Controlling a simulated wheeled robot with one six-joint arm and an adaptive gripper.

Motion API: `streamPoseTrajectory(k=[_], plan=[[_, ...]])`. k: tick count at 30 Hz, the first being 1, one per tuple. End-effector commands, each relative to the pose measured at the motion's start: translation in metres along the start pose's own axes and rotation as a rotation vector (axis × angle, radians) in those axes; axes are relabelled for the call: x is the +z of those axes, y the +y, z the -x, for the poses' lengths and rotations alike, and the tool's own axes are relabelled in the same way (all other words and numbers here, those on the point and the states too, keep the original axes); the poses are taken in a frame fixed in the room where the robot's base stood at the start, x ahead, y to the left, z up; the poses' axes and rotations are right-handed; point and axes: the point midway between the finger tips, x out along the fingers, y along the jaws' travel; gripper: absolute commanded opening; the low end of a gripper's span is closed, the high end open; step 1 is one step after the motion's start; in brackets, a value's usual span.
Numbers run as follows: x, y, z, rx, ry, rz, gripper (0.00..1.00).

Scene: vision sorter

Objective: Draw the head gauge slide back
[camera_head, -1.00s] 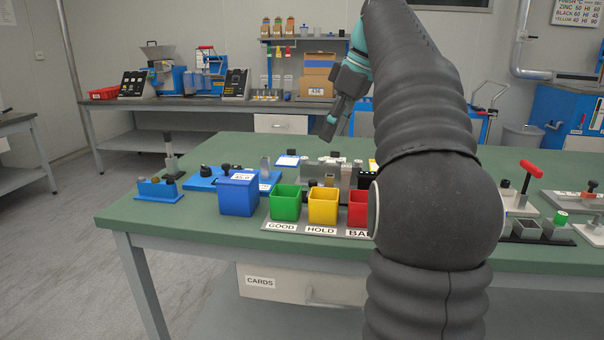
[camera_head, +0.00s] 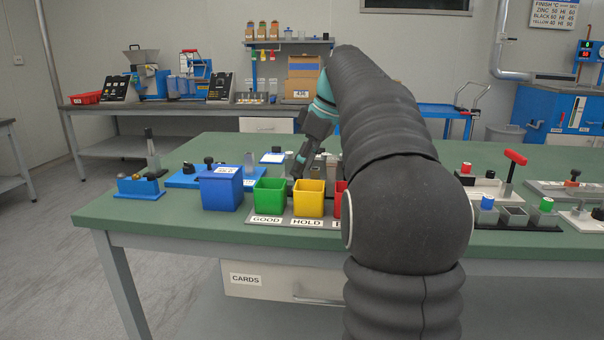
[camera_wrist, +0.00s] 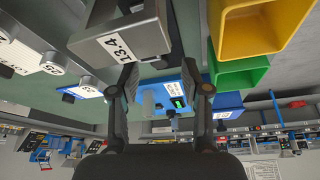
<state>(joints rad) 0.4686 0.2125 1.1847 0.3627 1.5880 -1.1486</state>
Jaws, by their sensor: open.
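No label here reads head gauge. A blue gauge-like fixture (camera_head: 184,179) with black knobs lies on the green bench behind the blue bin, partly hidden by it. A blue device with a small lit green display (camera_wrist: 176,101) shows between my fingers in the wrist view, beyond them; I cannot tell which part is the slide. My gripper (camera_wrist: 165,84) is open and empty. In the head view, my gripper (camera_head: 297,174) points down just behind the yellow bin, its fingertips partly hidden.
Blue (camera_head: 221,190), green (camera_head: 270,197) and yellow (camera_head: 308,200) bins stand along the front. A grey block marked 13.4 (camera_wrist: 122,40) is close to one finger in the wrist view. A smaller blue stand (camera_head: 139,188) is at left; the bench's front left corner is clear.

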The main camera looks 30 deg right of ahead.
Motion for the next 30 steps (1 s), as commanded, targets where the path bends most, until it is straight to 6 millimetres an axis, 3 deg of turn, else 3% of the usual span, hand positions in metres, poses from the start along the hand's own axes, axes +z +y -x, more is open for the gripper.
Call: streamPoseTrajectory(k=[5,14,15,21,30], plan=[[-0.0001,-0.0005,-0.0138,0.000,0.000,0.001,0.47],[-0.0002,-0.0004,-0.0158,0.000,0.000,0.001,0.47],[-0.0002,-0.0003,-0.0158,0.000,0.000,0.001,0.45],[-0.0002,-0.0004,-0.0158,-0.001,-0.001,0.001,0.00],[0.0002,0.0006,-0.0152,0.000,-0.002,-0.005,0.00]])
